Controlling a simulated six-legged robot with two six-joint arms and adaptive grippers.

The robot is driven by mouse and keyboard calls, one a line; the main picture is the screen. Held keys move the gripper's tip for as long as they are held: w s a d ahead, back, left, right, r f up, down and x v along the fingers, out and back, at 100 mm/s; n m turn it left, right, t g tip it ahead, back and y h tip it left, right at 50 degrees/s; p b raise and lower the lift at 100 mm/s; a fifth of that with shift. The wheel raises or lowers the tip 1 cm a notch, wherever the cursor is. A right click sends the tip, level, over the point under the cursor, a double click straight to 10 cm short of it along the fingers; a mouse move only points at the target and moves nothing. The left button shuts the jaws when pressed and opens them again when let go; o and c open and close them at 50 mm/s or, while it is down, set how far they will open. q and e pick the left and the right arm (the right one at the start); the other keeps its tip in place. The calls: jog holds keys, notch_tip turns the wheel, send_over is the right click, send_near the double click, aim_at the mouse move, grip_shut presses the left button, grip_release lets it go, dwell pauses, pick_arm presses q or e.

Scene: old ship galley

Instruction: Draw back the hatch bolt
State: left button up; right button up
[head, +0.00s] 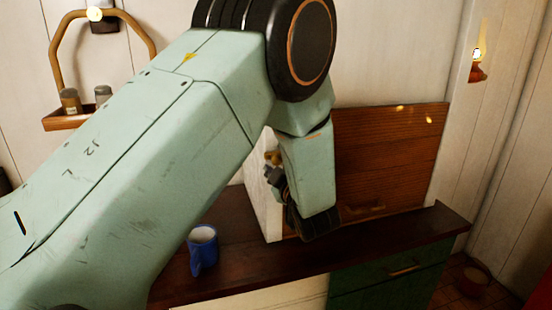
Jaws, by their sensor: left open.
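My left arm crosses the view from the left, and its dark gripper (285,203) hangs above the counter, open. It is in front of the edge of a pale upright panel (267,215). A small brass-coloured piece (273,157) shows just above the gripper; I cannot tell whether it is the hatch bolt. A brown wooden panel (390,155) stands behind, to the right of the gripper, partly hidden by my arm. I cannot tell whether gripper and brass piece touch. My right gripper is not in view.
A blue mug (203,250) stands on the dark wooden counter (400,233), left of the gripper. Green drawers (390,275) are below. A lit lamp (477,65) hangs at the right. A wall rack (70,121) holds two jars. The counter's right end is clear.

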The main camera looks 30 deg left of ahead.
pick_arm(q)
jog(key=shift+w+a+f, duration=0.1)
jog(key=shift+w+a, duration=0.15)
jog(key=shift+w, duration=0.15)
jog(key=shift+s+d+r, duration=0.2)
jog(key=shift+s+r, duration=0.1)
jog(key=shift+s, duration=0.2)
jog(key=shift+c, duration=0.4)
jog(key=shift+w+a+f, duration=0.2)
jog(key=shift+w, duration=0.1)
jog(key=c, duration=0.5)
jog(key=shift+s, duration=0.1)
grip_shut()
jog(key=shift+f, duration=0.1)
